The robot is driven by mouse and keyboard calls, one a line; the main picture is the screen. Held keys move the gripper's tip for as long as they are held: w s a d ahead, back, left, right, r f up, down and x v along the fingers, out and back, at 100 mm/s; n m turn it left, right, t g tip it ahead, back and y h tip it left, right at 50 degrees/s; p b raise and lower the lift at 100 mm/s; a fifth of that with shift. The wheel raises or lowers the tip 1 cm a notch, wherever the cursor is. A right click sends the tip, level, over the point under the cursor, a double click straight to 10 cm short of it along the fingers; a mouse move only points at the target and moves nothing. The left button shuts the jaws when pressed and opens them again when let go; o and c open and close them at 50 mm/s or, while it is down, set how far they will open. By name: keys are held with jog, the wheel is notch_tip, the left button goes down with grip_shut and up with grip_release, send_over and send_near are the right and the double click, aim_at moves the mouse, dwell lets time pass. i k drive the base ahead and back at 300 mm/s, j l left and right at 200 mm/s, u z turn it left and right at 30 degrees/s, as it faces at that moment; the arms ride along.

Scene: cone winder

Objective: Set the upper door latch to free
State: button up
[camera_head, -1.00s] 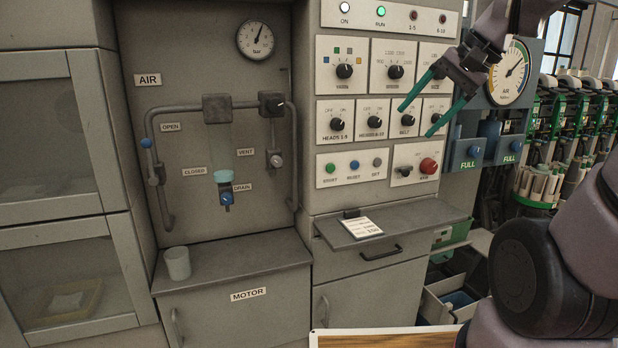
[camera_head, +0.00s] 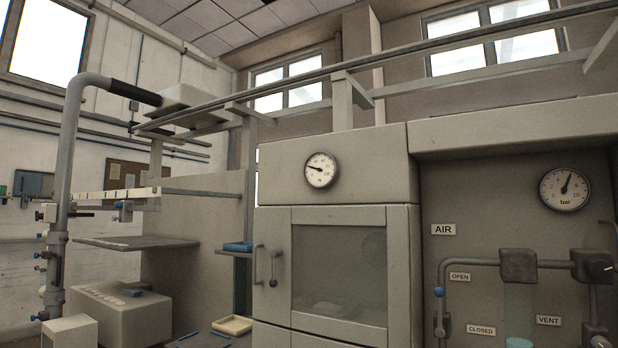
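The upper door (camera_head: 339,265) is a grey framed door with a glass pane in the middle of the view, and it looks shut. At its left edge is a curved bar handle (camera_head: 257,264). Just right of the handle is a small dark lever, which looks like the latch (camera_head: 274,267); it stands about upright, with a rounded end at the bottom. I see no readable label beside it, and its setting cannot be told. My gripper is out of view.
A round gauge (camera_head: 321,170) is above the door. At right is the AIR panel (camera_head: 471,208) with grey pipes and a bar gauge (camera_head: 565,189). At left are a thick grey pipe (camera_head: 68,170), a shelf (camera_head: 137,243) and a tray (camera_head: 232,325). A long rail crosses overhead.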

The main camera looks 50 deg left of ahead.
aim_at(273, 254)
jog(key=u, duration=1.85)
